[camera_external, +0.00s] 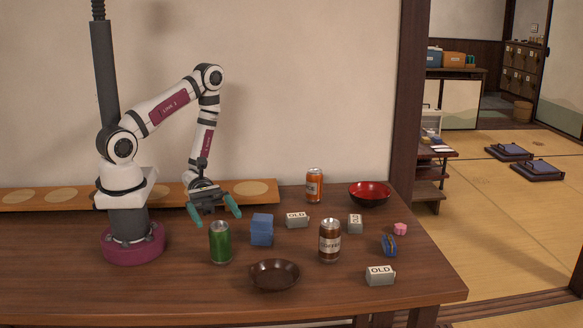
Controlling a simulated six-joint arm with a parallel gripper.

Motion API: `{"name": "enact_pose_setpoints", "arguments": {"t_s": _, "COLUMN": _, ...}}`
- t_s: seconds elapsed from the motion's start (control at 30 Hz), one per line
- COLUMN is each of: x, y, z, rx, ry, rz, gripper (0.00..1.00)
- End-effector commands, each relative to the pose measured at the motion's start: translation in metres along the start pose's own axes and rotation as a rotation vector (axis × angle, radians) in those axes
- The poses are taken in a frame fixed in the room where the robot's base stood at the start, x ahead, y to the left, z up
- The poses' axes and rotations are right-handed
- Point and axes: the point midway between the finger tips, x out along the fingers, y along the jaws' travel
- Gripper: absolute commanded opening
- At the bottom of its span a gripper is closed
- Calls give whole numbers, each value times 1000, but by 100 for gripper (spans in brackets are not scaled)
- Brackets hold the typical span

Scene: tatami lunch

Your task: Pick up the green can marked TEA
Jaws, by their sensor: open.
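A green can (220,242) stands upright on the wooden table, in front of and to the right of my base. No TEA marking can be read on the side that shows. My gripper (215,218) has teal fingertips spread wide. It is open and empty, above and just behind the green can in the picture. I cannot tell the exact gap between the fingers and the can.
A blue cube (262,230) stands close right of the green can, and a dark brown dish (274,274) lies in front. A brown COFFEE can (330,240), an orange can (314,185), a red bowl (369,192) and several OLD blocks (380,275) are further right. The front left table is clear.

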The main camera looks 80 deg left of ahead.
Motion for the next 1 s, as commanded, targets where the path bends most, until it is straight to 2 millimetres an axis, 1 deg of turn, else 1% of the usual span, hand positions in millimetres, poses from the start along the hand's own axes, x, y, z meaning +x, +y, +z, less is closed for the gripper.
{"name": "enact_pose_setpoints", "arguments": {"t_s": 0.1, "x": -1, "y": 4, "z": -15, "rx": -39, "ry": -5, "rz": 48, "gripper": 100}}
{"name": "enact_pose_setpoints", "arguments": {"t_s": 0.27, "x": -1, "y": 3, "z": -42, "rx": -38, "ry": -5, "rz": 46, "gripper": 100}}
{"name": "enact_pose_setpoints", "arguments": {"t_s": 0.4, "x": 0, "y": 1, "z": -76, "rx": -38, "ry": -4, "rz": 44, "gripper": 100}}
{"name": "enact_pose_setpoints", "arguments": {"t_s": 0.43, "x": 4, "y": 1, "z": -79, "rx": -36, "ry": -4, "rz": 40, "gripper": 100}}
{"name": "enact_pose_setpoints", "arguments": {"t_s": 0.5, "x": 19, "y": 2, "z": -77, "rx": -36, "ry": -4, "rz": 36, "gripper": 100}}
{"name": "enact_pose_setpoints", "arguments": {"t_s": 0.6, "x": 28, "y": 2, "z": -77, "rx": -34, "ry": -3, "rz": 40, "gripper": 100}}
{"name": "enact_pose_setpoints", "arguments": {"t_s": 0.8, "x": 29, "y": 3, "z": -76, "rx": -33, "ry": -3, "rz": 42, "gripper": 100}}
{"name": "enact_pose_setpoints", "arguments": {"t_s": 0.87, "x": 29, "y": 3, "z": -76, "rx": -33, "ry": -3, "rz": 42, "gripper": 91}}
{"name": "enact_pose_setpoints", "arguments": {"t_s": 1.0, "x": 29, "y": 3, "z": -76, "rx": -33, "ry": -3, "rz": 42, "gripper": 66}}
